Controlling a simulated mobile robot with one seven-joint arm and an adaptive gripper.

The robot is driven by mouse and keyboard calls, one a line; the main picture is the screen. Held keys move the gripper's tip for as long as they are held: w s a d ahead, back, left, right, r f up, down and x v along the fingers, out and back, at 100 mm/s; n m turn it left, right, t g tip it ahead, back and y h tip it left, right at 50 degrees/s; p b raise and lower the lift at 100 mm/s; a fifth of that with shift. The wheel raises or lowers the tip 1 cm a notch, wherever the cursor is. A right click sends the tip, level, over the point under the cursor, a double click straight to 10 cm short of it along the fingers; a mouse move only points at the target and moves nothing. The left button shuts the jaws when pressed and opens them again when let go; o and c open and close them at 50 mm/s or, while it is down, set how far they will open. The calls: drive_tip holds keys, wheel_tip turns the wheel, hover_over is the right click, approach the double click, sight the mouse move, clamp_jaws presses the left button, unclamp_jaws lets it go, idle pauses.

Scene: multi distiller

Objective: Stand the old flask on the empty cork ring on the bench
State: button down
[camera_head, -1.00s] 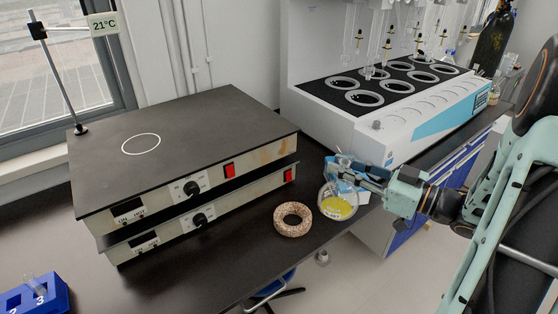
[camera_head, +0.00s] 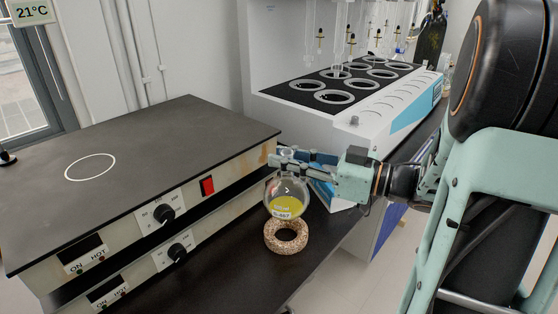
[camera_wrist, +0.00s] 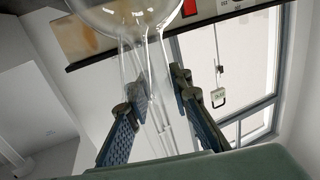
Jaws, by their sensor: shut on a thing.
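The old flask (camera_head: 287,190) is a round clear glass flask with yellow liquid low in its bulb and a white label. My gripper (camera_head: 292,158) is shut on its neck and holds it upright. In the wrist view the flask bulb (camera_wrist: 125,14) is at the top, and its neck runs between the two fingers of my gripper (camera_wrist: 160,88). The speckled cork ring (camera_head: 286,242) lies empty on the dark bench. The flask's bottom overlaps the ring's far rim in the head view; I cannot tell whether they touch.
Two stacked hot plates (camera_head: 150,170) stand close to the left of the flask. The white multi-place distiller (camera_head: 360,125) with black-topped rings stands behind, glassware above it. The bench's front edge (camera_head: 330,262) is close to the right of the ring.

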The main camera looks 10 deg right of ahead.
sight(287, 184)
drive_tip(key=shift+f+b, duration=2.85)
drive_tip(key=shift+f, duration=0.5)
drive_tip(key=c, duration=1.7)
unclamp_jaws()
drive_tip(key=shift+o, duration=0.2)
drive_tip(key=shift+d, duration=0.1)
drive_tip(key=v, duration=1.2)
drive_tip(key=shift+w, duration=0.1)
